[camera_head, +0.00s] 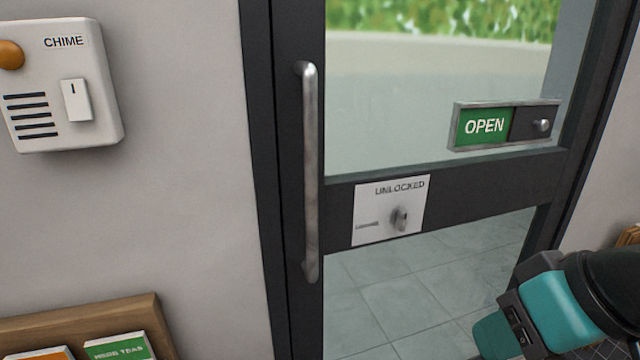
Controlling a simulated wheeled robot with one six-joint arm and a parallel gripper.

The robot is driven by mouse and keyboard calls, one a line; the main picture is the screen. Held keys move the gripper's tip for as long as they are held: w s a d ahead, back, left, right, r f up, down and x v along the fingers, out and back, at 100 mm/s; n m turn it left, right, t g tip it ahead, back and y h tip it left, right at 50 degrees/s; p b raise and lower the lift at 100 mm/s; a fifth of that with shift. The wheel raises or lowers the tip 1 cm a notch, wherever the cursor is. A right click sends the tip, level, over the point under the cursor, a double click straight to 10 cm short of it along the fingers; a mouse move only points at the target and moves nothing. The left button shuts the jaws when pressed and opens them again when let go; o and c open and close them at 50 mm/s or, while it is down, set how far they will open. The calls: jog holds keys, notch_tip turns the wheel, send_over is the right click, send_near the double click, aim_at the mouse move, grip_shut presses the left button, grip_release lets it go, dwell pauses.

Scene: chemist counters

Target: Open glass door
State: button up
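The glass door (440,95) has a dark frame and a dark crossbar, and it appears shut against the dark jamb on its left. A long vertical metal handle (311,170) is fixed to the door's left stile, and nothing touches it. A white lock plate (392,212) on the crossbar reads UNLOCKED and has a small metal knob. A green sign (485,126) above the bar reads OPEN, with a dark slider beside it. Part of my teal and black arm shows at the lower right, apart from the handle. No gripper fingers are visible.
A white CHIME box (60,85) with a switch is on the wall left of the door. A wooden rack (135,312) with small packets is at the lower left. Pale floor tiles (400,295) show through the lower glass. The space around the handle looks clear.

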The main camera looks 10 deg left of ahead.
jog(key=w+a+f+t+y+b, duration=0.1)
jog(key=w+a+t, duration=0.3)
jog(key=w, duration=0.2)
jog(key=n+t+y+b, duration=0.2)
jog(key=n+t+y, duration=0.1)
jog(key=t+y, duration=0.3)
send_near(315, 189)
jog(key=p+x, duration=0.6)
jog(key=x, duration=0.6)
jog(key=shift+w+a, duration=0.25)
jog(key=shift+a, duration=0.1)
grip_shut()
